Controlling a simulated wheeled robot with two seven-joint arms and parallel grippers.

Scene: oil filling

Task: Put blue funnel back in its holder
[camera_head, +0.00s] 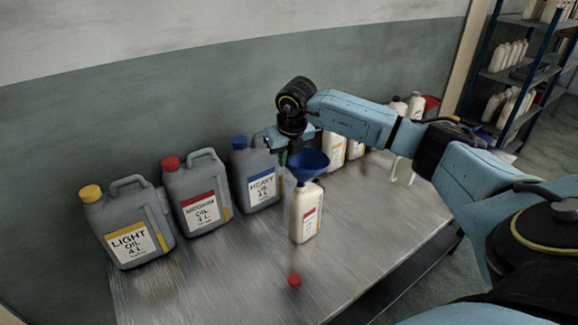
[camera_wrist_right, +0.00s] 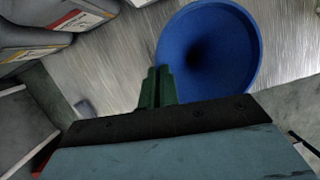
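The blue funnel (camera_head: 309,163) is over the top of a white bottle (camera_head: 305,212) with a red label, its wide mouth up. Whether its spout is inside the bottle neck is hidden. In the right wrist view the funnel (camera_wrist_right: 212,45) shows its wide mouth and dark centre. My right gripper (camera_head: 284,155) is at the funnel's left rim. Its green fingers (camera_wrist_right: 158,72) are close together in the wrist view, one on each side of the rim, and look shut on it. My left gripper is out of view. I cannot make out a funnel holder.
Grey oil cans with yellow (camera_head: 128,222), red (camera_head: 196,190) and blue (camera_head: 254,175) caps line the wall. A red cap (camera_head: 294,281) lies on the metal table (camera_head: 215,285). White bottles (camera_head: 335,150) stand behind my right arm. Shelves (camera_head: 525,70) are at right.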

